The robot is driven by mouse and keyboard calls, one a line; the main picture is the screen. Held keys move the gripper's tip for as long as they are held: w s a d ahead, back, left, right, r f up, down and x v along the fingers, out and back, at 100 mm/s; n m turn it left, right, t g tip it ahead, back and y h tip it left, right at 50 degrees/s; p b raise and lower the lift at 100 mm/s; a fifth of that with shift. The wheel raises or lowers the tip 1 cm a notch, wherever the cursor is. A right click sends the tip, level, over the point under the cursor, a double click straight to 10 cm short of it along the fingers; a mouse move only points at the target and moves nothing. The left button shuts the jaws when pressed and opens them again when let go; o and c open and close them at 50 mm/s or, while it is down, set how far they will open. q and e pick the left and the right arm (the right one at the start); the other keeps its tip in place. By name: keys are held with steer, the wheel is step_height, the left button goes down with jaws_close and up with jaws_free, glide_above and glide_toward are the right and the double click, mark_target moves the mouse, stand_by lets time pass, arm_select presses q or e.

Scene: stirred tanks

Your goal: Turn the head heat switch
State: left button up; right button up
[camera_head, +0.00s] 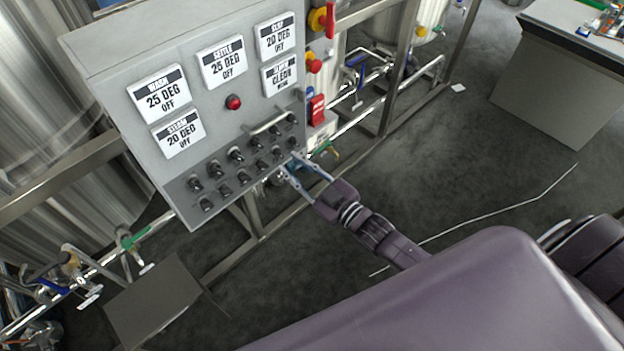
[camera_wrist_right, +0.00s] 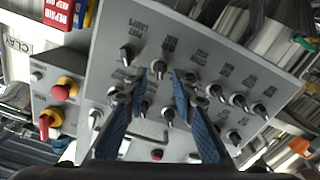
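The grey control panel (camera_head: 150,65) carries rows of black rotary switches (camera_head: 237,155) along its lower part. I cannot read which one is the head heat switch. The panel also fills the right wrist view (camera_wrist_right: 150,25), with its labels upside down. My right gripper (camera_head: 289,165) is at the panel's lower right corner, by the end of the switch rows. In the wrist view my right gripper (camera_wrist_right: 161,78) is open, its two blue fingers spread. A black switch (camera_wrist_right: 158,68) shows between the fingertips; whether they touch it I cannot tell. My left gripper is not in view.
A metal bar handle (camera_head: 270,122) and a red button (camera_head: 234,102) sit on the panel above the switches. A side box has a red and yellow emergency stop (camera_wrist_right: 65,88). Steel tanks (camera_head: 60,180) and pipes stand around the panel. Open floor (camera_head: 440,175) lies to the right.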

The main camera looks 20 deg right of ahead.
steer(key=v, duration=0.9)
steer(key=s+d+f+m+g+h, duration=0.1)
steer(key=s+d+f+g+h, duration=0.2)
steer(key=f, duration=0.8)
steer(key=s+d+f+m+g, duration=0.1)
steer(key=s+f+m+g, duration=0.1)
steer(key=s+f, duration=0.65)
steer(key=s+d+f+m+g+h, duration=0.1)
steer(key=d+f+g+h, duration=0.15)
steer(key=f, duration=1.05)
steer(key=s+a+f+g, duration=0.2)
steer(key=s+f+g, duration=0.2)
steer(key=s, duration=0.9)
steer(key=s+a+f+m+g, duration=0.1)
steer(key=s+f+g, duration=0.3)
steer(key=s+f, duration=0.6)
steer(key=s+a, duration=0.1)
steer(key=s, duration=0.2)
steer(key=shift+s+a+f+m+h, duration=0.15)
steer(key=shift+a+f+m+h, duration=0.05)
steer(key=shift+f+m+h, duration=0.15)
